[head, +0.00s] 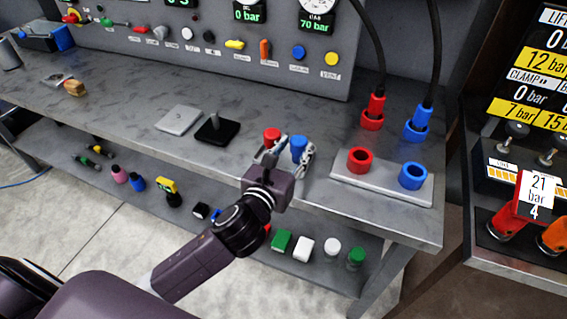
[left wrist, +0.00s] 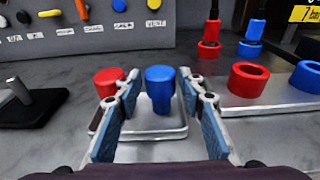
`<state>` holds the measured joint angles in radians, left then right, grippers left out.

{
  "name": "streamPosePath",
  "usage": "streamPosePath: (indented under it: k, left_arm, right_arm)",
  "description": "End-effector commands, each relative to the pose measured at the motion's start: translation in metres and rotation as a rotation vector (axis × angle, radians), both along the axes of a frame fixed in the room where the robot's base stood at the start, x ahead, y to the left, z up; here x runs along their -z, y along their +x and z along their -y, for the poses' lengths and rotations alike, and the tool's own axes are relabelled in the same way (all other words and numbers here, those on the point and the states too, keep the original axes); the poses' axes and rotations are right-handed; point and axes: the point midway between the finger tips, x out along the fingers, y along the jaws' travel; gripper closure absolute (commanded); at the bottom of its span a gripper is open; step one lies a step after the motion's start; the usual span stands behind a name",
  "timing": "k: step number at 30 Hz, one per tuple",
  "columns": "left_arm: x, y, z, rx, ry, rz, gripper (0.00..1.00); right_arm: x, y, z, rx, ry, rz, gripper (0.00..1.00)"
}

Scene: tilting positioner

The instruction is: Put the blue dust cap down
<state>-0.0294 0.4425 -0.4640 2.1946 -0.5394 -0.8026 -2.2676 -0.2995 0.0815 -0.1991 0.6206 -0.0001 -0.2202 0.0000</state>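The blue dust cap (head: 299,145) stands upright at the bench's front part, beside a red cap (head: 272,135). In the left wrist view the blue dust cap (left wrist: 160,88) is on a pale plate (left wrist: 152,133), with the red cap (left wrist: 108,80) to its left. My left gripper (head: 285,153) is at the caps. In the left wrist view its fingers (left wrist: 158,95) are spread on either side of the blue cap, with a narrow gap showing on each side. The cap's far side is hidden. My right gripper is not in view.
A grey block with a red socket (head: 360,160) and a blue socket (head: 412,176) is right of the gripper. Red (head: 373,112) and blue (head: 417,122) hose connectors stand behind it. A black base with a post (head: 217,129) is to the left. Bare bench lies between.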

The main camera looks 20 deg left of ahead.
Motion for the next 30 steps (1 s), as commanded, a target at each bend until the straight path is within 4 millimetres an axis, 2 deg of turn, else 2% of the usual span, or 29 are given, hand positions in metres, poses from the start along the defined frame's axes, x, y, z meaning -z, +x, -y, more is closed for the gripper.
streamPosePath:
  k: [1,6,12,18,30]
  left_arm:
    - [0.001,-0.012,0.000,0.002,0.001,-0.003,0.64]
    - [-0.005,-0.049,-0.002,0.001,0.001,-0.003,0.64]
    - [-0.010,-0.078,-0.003,0.001,0.000,-0.002,0.64]
    - [-0.013,-0.088,-0.003,0.000,-0.001,-0.001,0.64]
    - [-0.014,-0.088,-0.003,0.000,-0.001,0.000,0.64]
  right_arm:
    - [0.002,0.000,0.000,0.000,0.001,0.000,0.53]
    - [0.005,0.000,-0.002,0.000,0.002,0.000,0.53]
    - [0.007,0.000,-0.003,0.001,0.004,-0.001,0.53]
    - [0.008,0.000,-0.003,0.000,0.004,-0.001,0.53]
    - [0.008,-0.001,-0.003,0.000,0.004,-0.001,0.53]
